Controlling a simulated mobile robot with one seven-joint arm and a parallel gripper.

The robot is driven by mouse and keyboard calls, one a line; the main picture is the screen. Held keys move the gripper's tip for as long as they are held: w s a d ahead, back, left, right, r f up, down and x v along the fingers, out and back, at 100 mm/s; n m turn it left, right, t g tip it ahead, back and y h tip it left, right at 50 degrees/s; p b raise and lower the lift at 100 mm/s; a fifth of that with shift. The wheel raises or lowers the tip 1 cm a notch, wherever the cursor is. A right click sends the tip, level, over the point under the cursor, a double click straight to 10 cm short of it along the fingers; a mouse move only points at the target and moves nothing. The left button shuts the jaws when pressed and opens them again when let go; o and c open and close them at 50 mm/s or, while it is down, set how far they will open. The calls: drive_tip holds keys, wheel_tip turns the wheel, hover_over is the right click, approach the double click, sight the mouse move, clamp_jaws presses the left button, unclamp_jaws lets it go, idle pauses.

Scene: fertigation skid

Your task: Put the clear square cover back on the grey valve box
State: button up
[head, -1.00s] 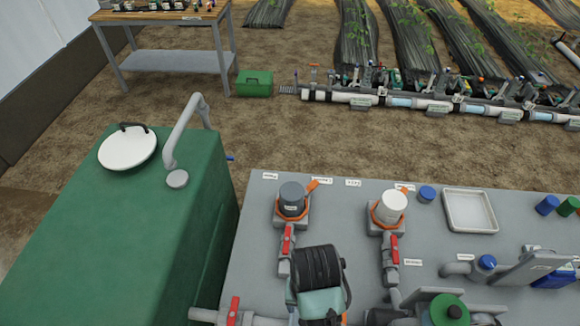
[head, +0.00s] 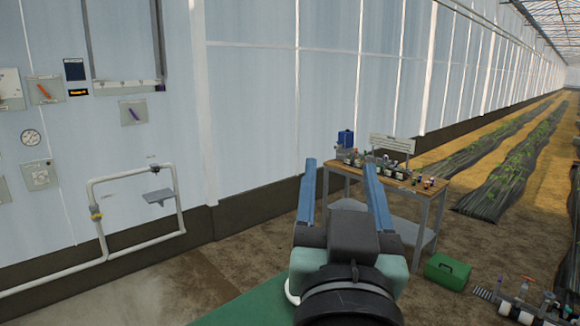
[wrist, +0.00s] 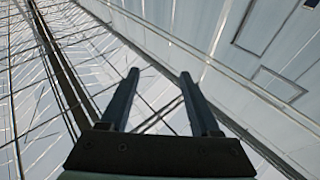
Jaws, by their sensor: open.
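My gripper (head: 340,168) is raised in the middle of the head view, with its two blue-grey fingers apart and nothing between them. The open fingers also show in the wrist view (wrist: 159,78), against the greenhouse roof and wall. I cannot make out the clear square cover in either current view. No box on the wall can be told for sure as the grey valve box. A square grey plate with an orange lever (head: 45,90) and another with a purple lever (head: 133,112) are on the wall at left, well away from my gripper.
A white pipe loop (head: 135,240) with a small grey shelf (head: 158,196) stands along the left wall. A gauge (head: 31,138) hangs above. A wooden-topped workbench (head: 425,192) holds several fittings behind my gripper. A green toolbox (head: 447,271) sits on the soil floor.

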drive_tip(key=s+a+r+n+t+y, duration=0.1)
drive_tip(key=s+a+r+t, duration=0.2)
drive_tip(key=r, duration=0.3)
drive_tip(key=s+a+r+n+t+y, duration=0.1)
drive_tip(key=s+a+r+t, duration=0.2)
drive_tip(key=s+r, duration=0.3)
drive_tip(key=shift+s+r+y, duration=0.2)
drive_tip(key=shift+r+y, duration=0.1)
drive_tip(key=shift+r, duration=0.5)
